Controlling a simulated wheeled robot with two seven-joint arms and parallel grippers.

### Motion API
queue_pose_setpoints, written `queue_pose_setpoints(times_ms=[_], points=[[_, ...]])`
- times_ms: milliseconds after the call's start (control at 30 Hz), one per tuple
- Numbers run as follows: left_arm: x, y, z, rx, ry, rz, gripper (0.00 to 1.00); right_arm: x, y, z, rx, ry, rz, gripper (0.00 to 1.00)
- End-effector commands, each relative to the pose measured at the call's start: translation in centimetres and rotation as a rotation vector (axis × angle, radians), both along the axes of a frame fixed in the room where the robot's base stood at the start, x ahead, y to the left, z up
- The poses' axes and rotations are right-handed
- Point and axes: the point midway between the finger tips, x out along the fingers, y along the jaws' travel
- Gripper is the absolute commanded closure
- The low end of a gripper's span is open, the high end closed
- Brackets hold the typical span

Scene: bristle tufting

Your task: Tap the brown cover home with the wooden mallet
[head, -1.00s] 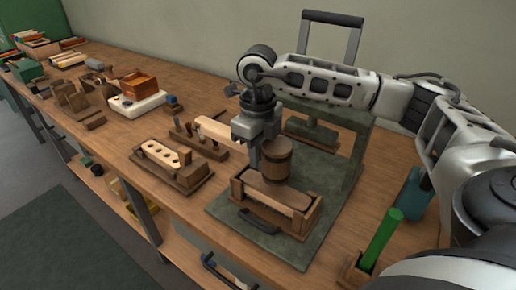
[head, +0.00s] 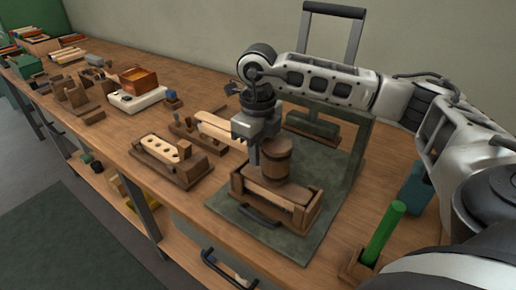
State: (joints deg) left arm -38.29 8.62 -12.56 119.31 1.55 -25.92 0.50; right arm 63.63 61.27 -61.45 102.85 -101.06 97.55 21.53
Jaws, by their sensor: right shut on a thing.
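The wooden mallet (head: 276,160) shows its barrel-shaped head upright at the middle right. My right gripper (head: 256,147) points down and is shut on the mallet; the handle is mostly hidden by the jaws. The brown cover (head: 262,188) lies in a wooden holder (head: 301,219) with raised ends, on a dark green mat. The mallet head stands over the middle to right part of the cover. Whether it touches the cover or is just above it I cannot tell. My left gripper is not in view.
The dark green mat (head: 272,236) has a black handle (head: 260,218) in front of the holder. A block with holes (head: 165,150) sits in a wooden tray to the left. A green rod (head: 383,234) stands in a wooden stand at the right. A grey-green frame stands behind.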

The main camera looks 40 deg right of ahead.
Motion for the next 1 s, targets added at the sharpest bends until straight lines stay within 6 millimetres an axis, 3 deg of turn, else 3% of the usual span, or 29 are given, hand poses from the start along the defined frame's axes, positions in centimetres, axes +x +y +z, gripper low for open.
queue_pose_setpoints(times_ms=[33,133,467,800,1000], points=[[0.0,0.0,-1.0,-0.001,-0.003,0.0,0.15,0.0,0.0,-1.4,0.001,0.0,0.0,1.0],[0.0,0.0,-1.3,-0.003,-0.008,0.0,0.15,0.0,0.0,-2.5,0.001,-0.001,0.0,1.0],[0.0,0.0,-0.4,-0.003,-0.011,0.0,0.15,0.0,0.0,-1.3,0.0,-0.001,0.0,1.0],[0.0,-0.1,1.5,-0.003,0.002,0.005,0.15,0.1,0.0,2.5,0.001,-0.002,0.0,1.0],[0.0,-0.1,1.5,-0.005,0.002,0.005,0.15,0.0,0.0,2.7,0.0,-0.001,0.0,1.0]])
